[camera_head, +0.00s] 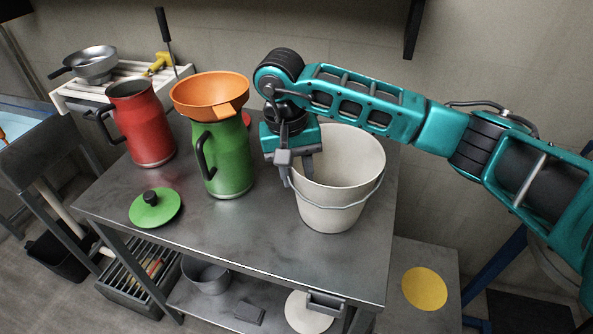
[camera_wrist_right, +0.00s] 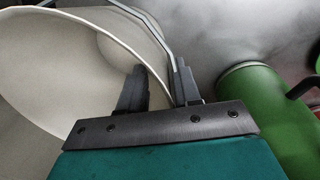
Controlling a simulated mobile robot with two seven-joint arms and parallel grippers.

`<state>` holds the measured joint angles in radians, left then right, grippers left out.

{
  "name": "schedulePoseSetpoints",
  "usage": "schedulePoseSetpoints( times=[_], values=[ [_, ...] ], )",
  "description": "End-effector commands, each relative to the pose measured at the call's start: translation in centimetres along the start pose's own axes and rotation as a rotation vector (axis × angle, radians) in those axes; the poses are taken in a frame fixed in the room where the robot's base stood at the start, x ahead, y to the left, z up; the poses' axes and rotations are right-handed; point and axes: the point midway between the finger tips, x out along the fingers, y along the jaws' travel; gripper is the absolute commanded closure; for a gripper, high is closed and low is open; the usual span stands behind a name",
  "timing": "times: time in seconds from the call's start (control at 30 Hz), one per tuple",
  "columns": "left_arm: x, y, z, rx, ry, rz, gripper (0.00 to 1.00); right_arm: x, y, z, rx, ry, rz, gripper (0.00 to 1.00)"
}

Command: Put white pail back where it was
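The white pail (camera_head: 335,190) stands upright on the right part of the metal table (camera_head: 270,255), its wire handle hanging down across its front. My right gripper (camera_head: 298,172) points down at the pail's left rim. One finger is over the inside of the pail and the other is outside its wall. In the right wrist view the fingers (camera_wrist_right: 160,80) are apart, with a gap between them, astride the rim of the pail (camera_wrist_right: 45,70). Whether either finger touches the wall cannot be told. My left gripper is not in view.
A green pitcher (camera_head: 228,160) with an orange funnel (camera_head: 208,92) on top stands just left of my right gripper. A red pitcher (camera_head: 143,125) and a green lid (camera_head: 160,212) are farther left. A yellow disc (camera_head: 425,288) lies on a lower surface at right.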

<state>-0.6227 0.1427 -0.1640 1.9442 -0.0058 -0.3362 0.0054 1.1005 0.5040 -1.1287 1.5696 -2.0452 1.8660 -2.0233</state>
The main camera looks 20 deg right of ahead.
Motion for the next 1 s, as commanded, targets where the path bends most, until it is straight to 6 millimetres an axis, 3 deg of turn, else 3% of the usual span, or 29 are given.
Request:
schedulePoseSetpoints(
  times=[0.3, 0.5, 0.7, 1.0],
  values=[
    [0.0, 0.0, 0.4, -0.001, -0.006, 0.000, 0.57, -6.9, -0.1, -0.1, -0.001, 0.008, -0.003, 0.67],
    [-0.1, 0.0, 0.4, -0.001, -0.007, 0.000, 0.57, -10.3, 0.0, -0.1, 0.000, 0.006, -0.002, 0.67],
    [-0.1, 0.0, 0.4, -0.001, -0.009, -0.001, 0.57, -11.4, 0.0, 0.0, 0.000, 0.003, -0.002, 0.67],
    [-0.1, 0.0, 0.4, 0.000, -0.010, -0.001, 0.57, -11.5, 0.0, 0.0, 0.000, 0.002, -0.002, 0.67]
  ],
)
